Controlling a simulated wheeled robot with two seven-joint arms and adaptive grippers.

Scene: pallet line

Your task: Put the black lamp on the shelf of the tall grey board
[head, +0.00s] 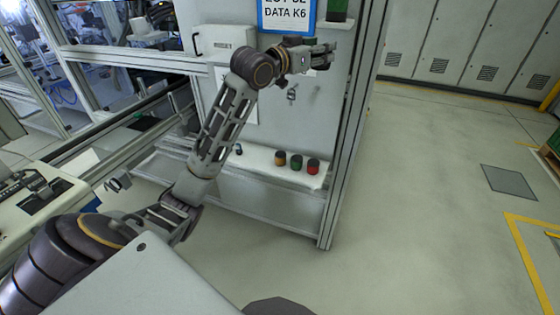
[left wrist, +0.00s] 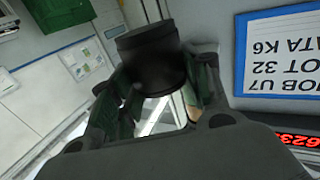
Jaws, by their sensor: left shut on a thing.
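The black lamp (left wrist: 152,58) is a short dark cylinder between the fingers of my left gripper (left wrist: 155,100) in the left wrist view. My left gripper (head: 322,54) is shut on it, high in front of the tall grey board (head: 262,120), below and right of the blue-framed sign. In the head view the lamp cannot be told apart from the dark fingers. The board's shelf (head: 255,172) is a pale ledge well below the gripper. An orange lamp (head: 280,159), a green lamp (head: 296,161) and a red lamp (head: 313,167) stand on its right part. My right gripper is out of view.
A blue-framed sign (head: 287,14) hangs on the board, and it also shows in the left wrist view (left wrist: 280,55). A white box (head: 222,42) and a small metal fitting (head: 292,93) are on the board. A frame post (head: 350,120) edges its right side. The floor beyond is open.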

